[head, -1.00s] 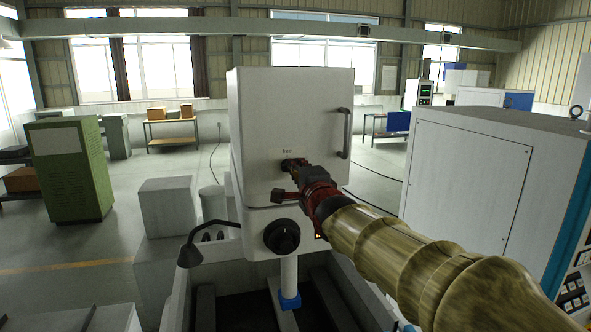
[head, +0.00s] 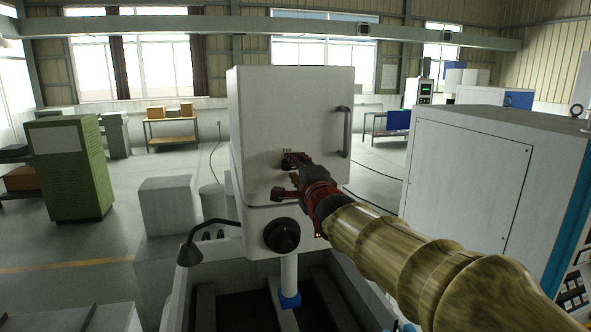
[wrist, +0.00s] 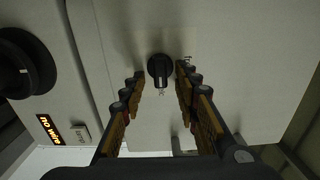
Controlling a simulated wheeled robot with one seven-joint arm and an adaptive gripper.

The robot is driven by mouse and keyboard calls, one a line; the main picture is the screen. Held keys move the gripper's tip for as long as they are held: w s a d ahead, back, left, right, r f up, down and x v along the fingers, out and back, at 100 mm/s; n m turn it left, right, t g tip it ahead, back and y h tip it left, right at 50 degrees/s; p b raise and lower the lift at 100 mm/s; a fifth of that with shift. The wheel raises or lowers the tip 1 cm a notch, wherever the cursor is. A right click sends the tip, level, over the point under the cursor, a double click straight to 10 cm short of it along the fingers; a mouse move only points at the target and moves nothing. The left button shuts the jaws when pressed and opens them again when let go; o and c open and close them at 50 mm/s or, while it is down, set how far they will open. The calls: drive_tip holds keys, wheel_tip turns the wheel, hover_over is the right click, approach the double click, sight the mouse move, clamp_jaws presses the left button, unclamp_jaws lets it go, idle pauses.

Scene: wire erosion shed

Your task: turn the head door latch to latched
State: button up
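The head door latch is a small dark knob (wrist: 159,70) on the pale door face, shown in the wrist view with small markings beside it. Its pointer end faces down in that picture. My gripper (wrist: 160,73) is open, with one finger on each side of the knob. The right fingertip is close to it and a gap shows at the left; I cannot tell whether either touches. In the head view my gripper (head: 287,170) is at the front of the white machine head (head: 291,105), and its fingers hide the latch.
A large black knob (head: 282,236) sits below my gripper, and a black lamp (head: 190,252) stands at left. A white cabinet (head: 465,180) is at right. An orange "no wire" display (wrist: 49,129) shows in the wrist view.

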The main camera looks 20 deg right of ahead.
drive_tip(key=s, duration=1.2)
idle(0.3)
